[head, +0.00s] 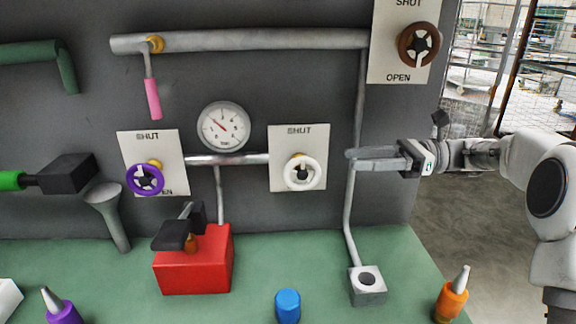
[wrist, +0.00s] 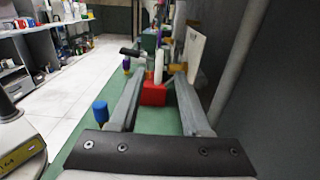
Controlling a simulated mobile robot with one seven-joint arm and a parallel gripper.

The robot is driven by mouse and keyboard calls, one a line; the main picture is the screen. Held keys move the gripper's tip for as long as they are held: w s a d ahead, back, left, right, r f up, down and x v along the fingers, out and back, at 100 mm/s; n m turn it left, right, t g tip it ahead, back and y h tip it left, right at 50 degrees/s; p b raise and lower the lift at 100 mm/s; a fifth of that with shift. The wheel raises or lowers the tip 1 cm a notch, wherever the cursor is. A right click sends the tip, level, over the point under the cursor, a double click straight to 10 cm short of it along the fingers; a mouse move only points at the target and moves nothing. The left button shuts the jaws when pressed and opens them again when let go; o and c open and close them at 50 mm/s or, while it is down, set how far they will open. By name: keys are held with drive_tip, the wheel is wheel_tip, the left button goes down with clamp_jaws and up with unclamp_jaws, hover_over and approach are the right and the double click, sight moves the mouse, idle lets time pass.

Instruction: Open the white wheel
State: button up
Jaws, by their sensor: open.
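The white wheel (head: 302,172) is mounted on a pale square plate (head: 284,140) on the grey panel, with "SHUT" printed above it. Any lower label is hidden. My gripper (head: 349,160) is open, to the right of the wheel in the head view, its fingers pointing left towards it. In the wrist view, the white wheel (wrist: 158,64) shows edge-on, ahead between the two fingers (wrist: 159,72). The fingers seem apart from it, and I see nothing held.
A purple wheel (head: 145,180), a gauge (head: 223,127) and a brown wheel (head: 418,44) are also on the panel. A vertical pipe (head: 349,215) runs near my fingers. A red box (head: 194,267) and a blue cap (head: 288,305) sit on the green bench below.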

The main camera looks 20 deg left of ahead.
sight(290, 162)
drive_tip(key=b+x, duration=0.3)
drive_tip(key=x, duration=1.1)
drive_tip(key=shift+a, duration=0.15)
clamp_jaws()
